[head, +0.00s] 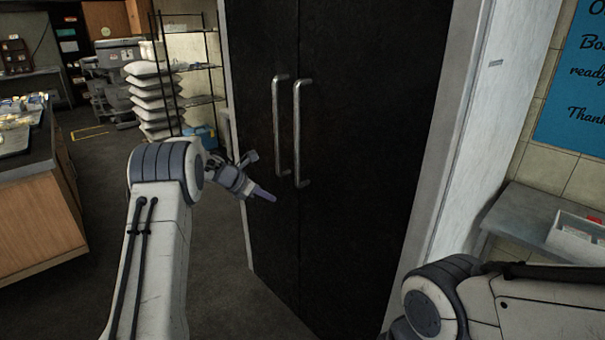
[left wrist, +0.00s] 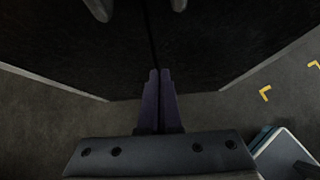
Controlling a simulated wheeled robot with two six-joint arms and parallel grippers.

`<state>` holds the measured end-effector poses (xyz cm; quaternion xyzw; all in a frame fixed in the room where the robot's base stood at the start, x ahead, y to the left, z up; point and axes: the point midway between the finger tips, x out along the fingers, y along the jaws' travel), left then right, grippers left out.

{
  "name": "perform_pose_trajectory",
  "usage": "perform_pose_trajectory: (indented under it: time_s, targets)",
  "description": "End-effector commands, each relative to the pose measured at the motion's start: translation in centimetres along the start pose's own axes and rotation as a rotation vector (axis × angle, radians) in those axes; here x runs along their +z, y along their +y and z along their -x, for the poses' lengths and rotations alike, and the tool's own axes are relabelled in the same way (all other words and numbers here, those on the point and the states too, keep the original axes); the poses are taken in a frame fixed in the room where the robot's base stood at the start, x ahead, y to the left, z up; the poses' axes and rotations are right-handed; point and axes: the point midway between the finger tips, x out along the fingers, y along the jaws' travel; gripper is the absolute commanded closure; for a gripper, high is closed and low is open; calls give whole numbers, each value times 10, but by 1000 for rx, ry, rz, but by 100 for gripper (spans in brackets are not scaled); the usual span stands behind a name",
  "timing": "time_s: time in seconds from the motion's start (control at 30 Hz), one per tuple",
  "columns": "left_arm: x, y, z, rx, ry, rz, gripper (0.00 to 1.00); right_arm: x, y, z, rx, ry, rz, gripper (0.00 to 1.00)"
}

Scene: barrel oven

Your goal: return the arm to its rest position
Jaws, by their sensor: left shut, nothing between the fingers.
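My left arm comes up from the lower left in the head view. Its gripper (head: 262,194) is in front of the dark double doors, a little below and left of the door handles. In the left wrist view the two purple fingers of the left gripper (left wrist: 159,75) lie side by side, shut with nothing between them. My right arm shows at the lower right of the head view, but its gripper is out of the picture.
Dark double doors (head: 360,120) with two metal handles (head: 299,135) stand close ahead and look shut. A wooden counter (head: 35,215) is at the left. Stacked white sacks (head: 155,105) and a wire rack stand behind. A grey ledge (head: 520,215) is at the right. Floor at centre left is clear.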

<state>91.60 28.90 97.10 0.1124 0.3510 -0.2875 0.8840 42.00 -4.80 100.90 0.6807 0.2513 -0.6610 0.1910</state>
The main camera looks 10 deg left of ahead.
Motion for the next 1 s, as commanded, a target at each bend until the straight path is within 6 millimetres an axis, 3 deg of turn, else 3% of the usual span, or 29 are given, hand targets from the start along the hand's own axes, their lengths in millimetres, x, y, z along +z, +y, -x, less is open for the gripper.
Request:
perform_pose_trajectory:
  time_s: [0.17, 0.33, 0.47, 0.57, 0.67, 0.8, 0.9, 0.93, 1.0]
  targets:
    - [21, -8, 4, 36, -60, 161, 100, 0, 0, 0, 0, 0, 0, 0]
    - [59, -27, 22, 134, -223, 719, 100, 0, 0, 0, 0, 0, 0, 0]
    - [58, -46, 44, 217, -339, 1267, 100, 0, 0, 0, 0, 0, 0, 0]
    - [35, -68, 62, 287, -408, 1699, 100, 0, 0, 0, 0, 0, 0, 0]
    - [-3, -101, 81, 377, -460, 2132, 100, 0, 0, 0, 0, 0, 0, 0]
    - [-68, -162, 107, 550, -512, 2688, 100, 0, 0, 0, 0, 0, 0, 0]
    - [-106, -204, 122, 684, -539, 2982, 100, 0, 0, 0, 0, 0, 0, 0]
    - [-116, -216, 126, -705, 529, -2967, 100, 0, 0, 0, 0, 0, 0, 0]
    - [-137, -243, 136, -717, 486, -2790, 100, 0, 0, 0, 0, 0, 0, 0]
